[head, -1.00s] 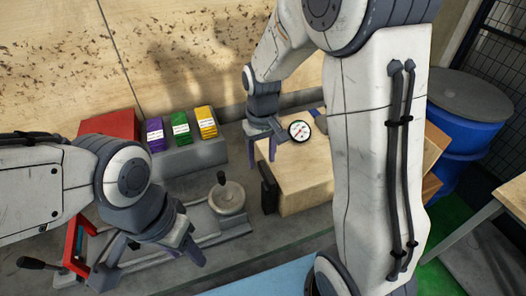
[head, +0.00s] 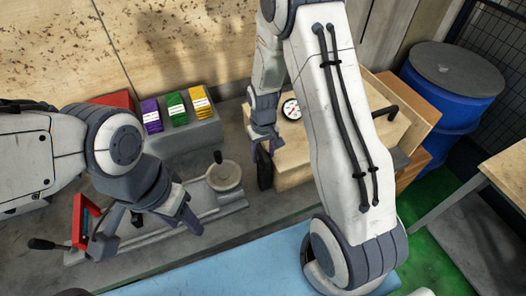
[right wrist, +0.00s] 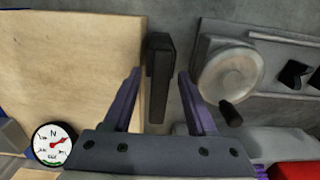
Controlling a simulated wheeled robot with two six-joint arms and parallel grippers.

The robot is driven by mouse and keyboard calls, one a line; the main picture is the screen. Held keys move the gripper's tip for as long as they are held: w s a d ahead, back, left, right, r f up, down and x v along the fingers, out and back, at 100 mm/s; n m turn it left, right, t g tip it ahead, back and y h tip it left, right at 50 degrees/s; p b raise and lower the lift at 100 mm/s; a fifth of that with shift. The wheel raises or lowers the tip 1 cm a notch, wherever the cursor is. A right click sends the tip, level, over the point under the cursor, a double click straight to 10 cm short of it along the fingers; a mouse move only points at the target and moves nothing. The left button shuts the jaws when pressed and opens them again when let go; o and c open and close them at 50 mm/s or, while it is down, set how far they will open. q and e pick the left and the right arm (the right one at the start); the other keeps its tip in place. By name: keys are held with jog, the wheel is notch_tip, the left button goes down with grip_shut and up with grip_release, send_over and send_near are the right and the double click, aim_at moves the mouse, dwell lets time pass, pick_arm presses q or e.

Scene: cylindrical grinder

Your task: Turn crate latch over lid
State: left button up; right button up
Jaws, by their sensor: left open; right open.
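The wooden crate (head: 292,165) stands right of the machine, its pale lid on top; my right arm hides part of it. It fills the left of the right wrist view (right wrist: 75,60). The black latch (right wrist: 159,80) is a dark bar along the crate's edge; it also shows in the head view (head: 264,176). My right gripper (head: 264,148) is open, its purple fingers on either side of the latch in the right wrist view (right wrist: 160,74). I cannot tell whether they touch it. My left gripper (head: 148,236) is open and empty over the machine bed.
A round dial gauge (head: 291,109) is at the crate's back left. A handwheel (head: 223,176) with a dark knob stands close left of the latch. Purple, green and yellow boxes (head: 176,108) sit behind. A blue barrel (head: 440,100) stands at the right.

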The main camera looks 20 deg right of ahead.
grip_shut()
dwell(1.4)
